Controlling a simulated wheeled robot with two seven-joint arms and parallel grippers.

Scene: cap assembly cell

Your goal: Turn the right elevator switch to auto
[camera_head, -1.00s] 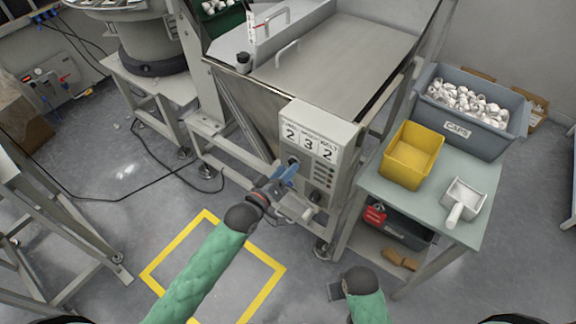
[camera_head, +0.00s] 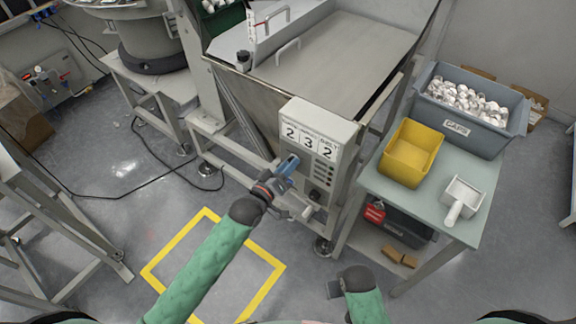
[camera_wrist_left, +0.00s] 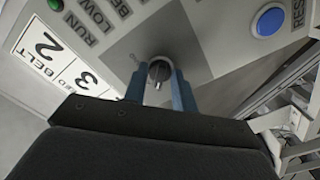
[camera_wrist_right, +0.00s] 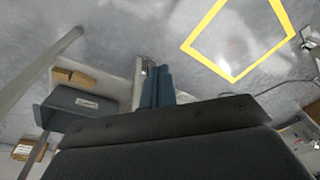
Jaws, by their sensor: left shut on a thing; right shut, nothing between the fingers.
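The grey control box (camera_head: 322,135) on the machine front carries counter digits 2, 3, 2, a column of small buttons and a black knob (camera_head: 316,195) low down. My left gripper (camera_head: 287,165) is at the box's left side, with its blue fingers against the panel. In the left wrist view, its fingers are shut on a round black switch knob (camera_wrist_left: 159,71) with a pale pointer mark toward the bottom of the picture. The knob's position labels cannot be read. My right gripper (camera_head: 334,290) is shut and empty, low over the floor; its blue fingers (camera_wrist_right: 158,87) are together.
A green-topped table (camera_head: 455,225) at right holds a yellow bin (camera_head: 411,154), a grey caps bin (camera_head: 470,135) and a white scoop (camera_head: 462,200). In the left wrist view, a blue button (camera_wrist_left: 270,20) and a green button (camera_wrist_left: 55,4) are near. Yellow tape (camera_head: 165,250) marks clear floor.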

